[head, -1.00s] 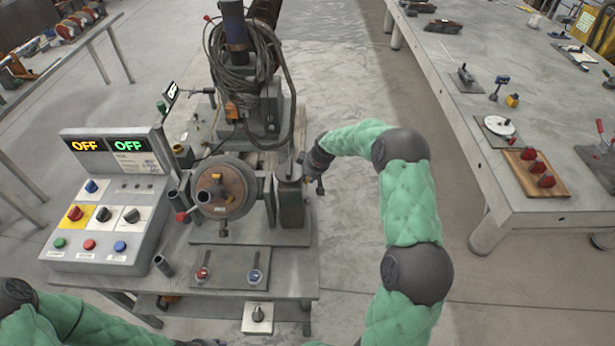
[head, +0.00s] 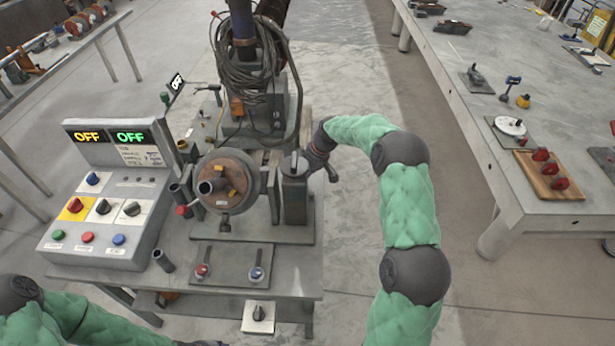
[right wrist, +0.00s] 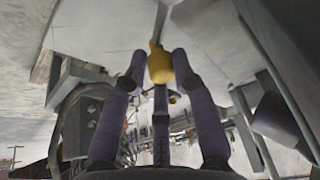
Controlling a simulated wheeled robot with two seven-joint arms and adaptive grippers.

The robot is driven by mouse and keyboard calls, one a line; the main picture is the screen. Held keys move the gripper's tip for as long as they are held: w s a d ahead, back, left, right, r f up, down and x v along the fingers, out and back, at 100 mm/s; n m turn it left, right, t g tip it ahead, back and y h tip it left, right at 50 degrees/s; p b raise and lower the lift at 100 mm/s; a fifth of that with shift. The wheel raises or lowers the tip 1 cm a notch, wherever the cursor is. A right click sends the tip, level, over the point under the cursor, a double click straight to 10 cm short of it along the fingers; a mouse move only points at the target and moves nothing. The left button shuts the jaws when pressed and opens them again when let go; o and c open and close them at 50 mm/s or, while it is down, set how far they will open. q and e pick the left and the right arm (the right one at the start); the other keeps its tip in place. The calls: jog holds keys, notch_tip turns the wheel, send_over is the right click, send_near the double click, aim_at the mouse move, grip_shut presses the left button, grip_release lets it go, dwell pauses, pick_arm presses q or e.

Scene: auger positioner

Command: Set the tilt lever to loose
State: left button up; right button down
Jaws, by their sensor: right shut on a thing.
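The tilt positioner stands on the bench, with its round brown-faced plate (head: 222,185) toward me and a grey upright housing (head: 295,195) at its right. My right gripper (head: 318,160) is at the right side of this housing, reaching in from the right. I take this for the tilt lever; any loose or tight marking is not visible. In the head view the gripper hides the lever's grip. My left arm shows at the lower left, its gripper out of frame.
A control box (head: 110,200) with two OFF displays stands at the bench's left. A plate (head: 230,262) with a red and a blue knob lies in front of the positioner. A coiled cable (head: 245,75) hangs behind. Open floor lies between the bench and the right-hand table (head: 480,150).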

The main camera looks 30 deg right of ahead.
jog(key=shift+s+a+r+n+g+y+b, duration=0.2)
jog(key=shift+a+n+g, duration=0.3)
jog(key=shift+n, duration=0.75)
jog(key=shift+w+a+f+n+g+y+b, duration=0.1)
jog(key=shift+a+n+g+y, duration=0.2)
jog(key=shift+a+n, duration=0.65)
jog(key=shift+d+n, duration=0.2)
jog(key=shift+n, duration=0.1)
jog(key=c, duration=1.1)
grip_release()
jog(key=shift+s+a, duration=0.1)
jog(key=shift+a, duration=0.05)
jog(key=shift+o, duration=0.2)
jog(key=shift+d+r, duration=0.25)
jog(key=shift+d, duration=0.05)
jog(key=v, duration=1.1)
jog(key=shift+r, duration=0.2)
jog(key=shift+f, duration=0.1)
